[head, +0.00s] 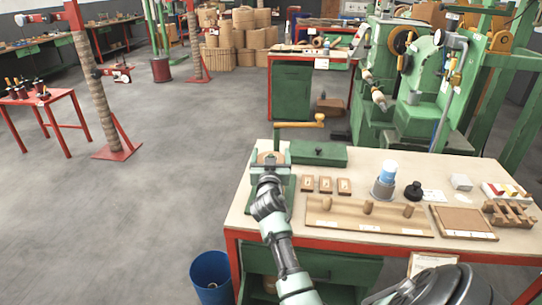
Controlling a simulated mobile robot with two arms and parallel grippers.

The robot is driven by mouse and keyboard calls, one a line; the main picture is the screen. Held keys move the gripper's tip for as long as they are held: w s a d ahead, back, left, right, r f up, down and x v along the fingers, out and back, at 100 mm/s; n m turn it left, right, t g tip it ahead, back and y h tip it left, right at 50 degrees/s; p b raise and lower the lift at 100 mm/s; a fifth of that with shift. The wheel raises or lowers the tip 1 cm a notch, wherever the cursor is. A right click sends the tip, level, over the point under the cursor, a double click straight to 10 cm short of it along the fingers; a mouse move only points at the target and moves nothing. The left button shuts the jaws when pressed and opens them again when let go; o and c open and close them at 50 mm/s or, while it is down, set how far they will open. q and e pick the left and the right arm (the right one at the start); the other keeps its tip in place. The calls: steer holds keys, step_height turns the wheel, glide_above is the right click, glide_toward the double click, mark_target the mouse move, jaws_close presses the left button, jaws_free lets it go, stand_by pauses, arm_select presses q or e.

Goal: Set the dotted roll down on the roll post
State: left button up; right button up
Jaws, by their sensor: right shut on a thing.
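My right gripper (269,169) is at the left end of the workbench, in front of a small green stand with a yellow crank (300,124). It is shut on a tan roll (271,157), whose top shows just beyond the fingers. I cannot make out dots on it at this size, nor whether it touches the stand. A wooden board with several upright pegs (368,208) lies on the bench to the right. I cannot tell which upright is the roll post. My left gripper is not in view.
The workbench (240,221) also holds a green box (318,154), small cards (325,184), a blue-and-white cylinder on a grey base (386,177), a black knob (413,190) and a wooden tray (463,220). A blue bin (211,275) stands on the floor at left.

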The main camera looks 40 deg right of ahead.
steer(key=shift+r, duration=0.1)
steer(key=o, duration=2.1)
steer(key=shift+c, duration=0.2)
steer(key=shift+f, duration=0.2)
steer(key=shift+s+a, duration=0.2)
steer(key=v, duration=0.7)
steer(key=shift+r+b, duration=0.25)
steer(key=shift+b, duration=0.15)
steer(key=shift+s+a, duration=0.1)
steer(key=shift+s, duration=0.05)
